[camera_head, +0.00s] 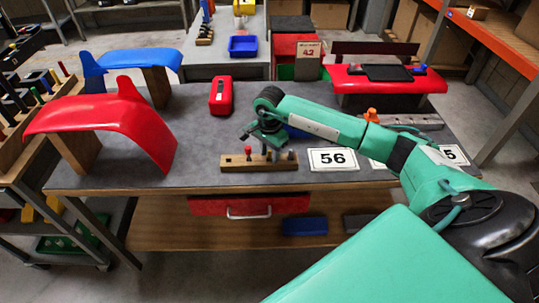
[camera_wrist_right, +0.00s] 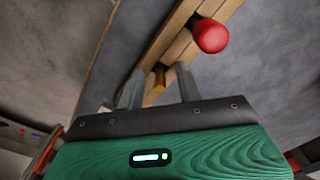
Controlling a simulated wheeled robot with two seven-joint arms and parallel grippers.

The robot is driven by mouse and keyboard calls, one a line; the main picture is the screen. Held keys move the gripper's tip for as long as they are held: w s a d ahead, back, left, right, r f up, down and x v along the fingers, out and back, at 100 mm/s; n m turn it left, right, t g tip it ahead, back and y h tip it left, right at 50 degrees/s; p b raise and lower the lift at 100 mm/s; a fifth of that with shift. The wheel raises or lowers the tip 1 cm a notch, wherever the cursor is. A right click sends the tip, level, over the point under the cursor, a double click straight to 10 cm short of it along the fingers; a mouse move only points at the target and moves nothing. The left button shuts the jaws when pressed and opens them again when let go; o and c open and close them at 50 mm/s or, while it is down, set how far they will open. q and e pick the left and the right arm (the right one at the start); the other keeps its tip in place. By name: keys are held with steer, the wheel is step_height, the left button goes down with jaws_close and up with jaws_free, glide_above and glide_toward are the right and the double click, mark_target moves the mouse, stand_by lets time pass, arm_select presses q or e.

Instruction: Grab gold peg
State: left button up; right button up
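The gold peg (camera_wrist_right: 159,76) stands in a wooden peg block (camera_wrist_right: 184,46) in the right wrist view. My right gripper (camera_wrist_right: 158,88) is open, with one finger on each side of the peg and gaps still showing. In the head view this gripper (camera_head: 280,156) is over the right part of the block (camera_head: 237,166), pointing down. I cannot make out the gold peg there; the gripper hides that spot. A red peg (camera_head: 248,152) stands in the same block, left of the gripper; its round top (camera_wrist_right: 210,36) shows in the wrist view. My left gripper is not in view.
The block lies near the front edge of a grey table (camera_head: 205,170). A white "56" card (camera_head: 334,159) lies right of it. A red box (camera_head: 221,96) is behind, and a red curved fender (camera_head: 105,115) stands at left. Free tabletop lies left of the block.

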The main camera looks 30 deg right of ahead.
jaws_close()
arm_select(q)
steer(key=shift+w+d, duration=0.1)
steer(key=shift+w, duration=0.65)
